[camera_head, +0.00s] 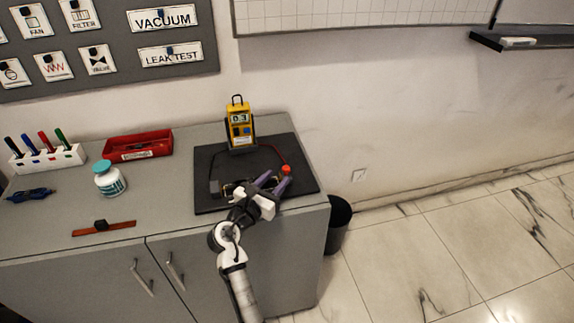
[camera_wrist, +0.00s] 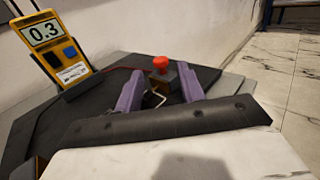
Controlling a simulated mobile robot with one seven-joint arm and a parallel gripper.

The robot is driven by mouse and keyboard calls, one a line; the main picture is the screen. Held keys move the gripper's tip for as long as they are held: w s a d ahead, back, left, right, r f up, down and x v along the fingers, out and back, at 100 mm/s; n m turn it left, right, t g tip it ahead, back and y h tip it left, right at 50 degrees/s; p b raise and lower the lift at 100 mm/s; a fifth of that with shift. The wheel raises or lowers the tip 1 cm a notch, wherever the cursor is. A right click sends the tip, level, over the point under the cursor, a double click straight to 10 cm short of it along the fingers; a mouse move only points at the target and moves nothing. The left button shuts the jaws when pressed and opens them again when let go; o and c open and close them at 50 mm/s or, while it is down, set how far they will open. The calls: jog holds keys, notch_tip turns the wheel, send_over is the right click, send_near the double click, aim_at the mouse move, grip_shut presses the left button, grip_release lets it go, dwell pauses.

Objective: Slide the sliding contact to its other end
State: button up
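A red knob (camera_head: 286,169) on a small brown block shows at the right of the black mat (camera_head: 205,165); it looks like the sliding contact. In the wrist view the red knob (camera_wrist: 161,63) stands upright just beyond my fingertips. My gripper (camera_head: 274,180) has two purple fingers. In the wrist view my gripper (camera_wrist: 160,80) is open, with the brown block (camera_wrist: 164,83) seen in the gap and a bent metal piece nearer. I cannot tell whether the fingers touch the block. The yellow meter (camera_head: 240,128) reads 0.3. My gripper hides most of the rig's track.
Wires run from the meter. The cabinet's right edge is close, with a dark bin (camera_head: 338,222) beside it.

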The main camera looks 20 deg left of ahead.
aim_at(284, 170)
jog(key=w, duration=0.3)
jog(key=w+d+p, duration=0.1)
jog(key=w, duration=0.2)
jog(key=shift+w+d, duration=0.15)
grip_shut()
